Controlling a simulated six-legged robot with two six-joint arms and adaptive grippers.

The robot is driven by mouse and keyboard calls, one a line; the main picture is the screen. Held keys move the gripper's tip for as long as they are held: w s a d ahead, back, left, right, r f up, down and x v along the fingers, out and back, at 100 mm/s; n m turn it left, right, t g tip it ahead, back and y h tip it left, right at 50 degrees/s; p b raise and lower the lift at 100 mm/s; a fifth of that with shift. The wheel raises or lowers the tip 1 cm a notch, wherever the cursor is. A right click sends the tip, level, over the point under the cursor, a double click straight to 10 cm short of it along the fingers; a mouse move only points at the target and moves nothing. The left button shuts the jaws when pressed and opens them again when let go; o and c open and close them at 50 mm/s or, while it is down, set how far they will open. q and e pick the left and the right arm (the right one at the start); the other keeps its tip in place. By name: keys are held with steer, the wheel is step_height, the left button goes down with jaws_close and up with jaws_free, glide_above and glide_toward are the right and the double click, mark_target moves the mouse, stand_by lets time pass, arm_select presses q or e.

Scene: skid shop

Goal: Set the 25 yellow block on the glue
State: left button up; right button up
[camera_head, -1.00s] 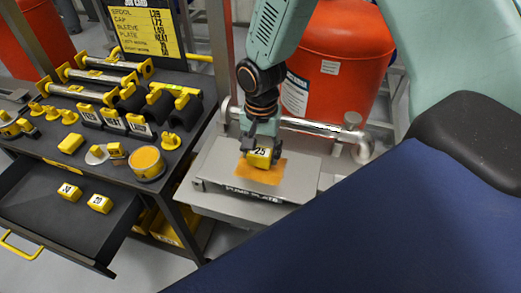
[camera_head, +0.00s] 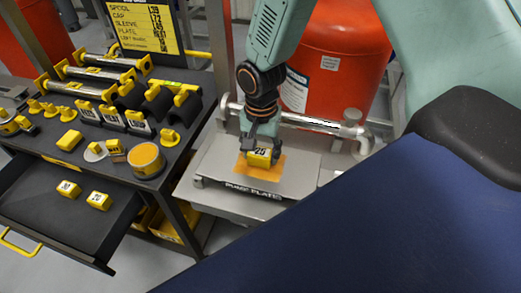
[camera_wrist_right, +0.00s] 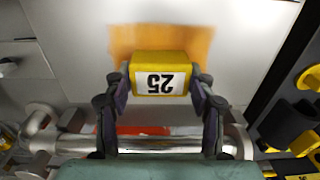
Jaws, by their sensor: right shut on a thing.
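The yellow block marked 25 (camera_head: 260,157) is in my right gripper (camera_head: 259,146), over the orange glue patch (camera_head: 272,172) on the pump plate. In the right wrist view the block (camera_wrist_right: 160,76) sits between the two fingers of my right gripper (camera_wrist_right: 160,82), its 25 label upside down. The glue (camera_wrist_right: 197,42) shows behind and around the block there. I cannot tell whether the block touches the glue or hangs just above it. My left gripper is not in view.
The grey pump plate (camera_head: 222,168) has bare room around the glue. A silver pipe (camera_head: 310,123) and a red tank (camera_head: 338,70) stand behind it. At the left, a dark bench (camera_head: 190,143) holds yellow parts, and its open drawer (camera_head: 50,215) holds two yellow blocks.

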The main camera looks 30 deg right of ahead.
steer(key=shift+f, duration=0.25)
steer(key=o, duration=1.3)
steer(key=c, duration=0.5)
steer(key=shift+c, duration=0.2)
steer(key=shift+r, duration=0.1)
step_height(320, 180, up, 8)
steer(key=p, duration=0.8)
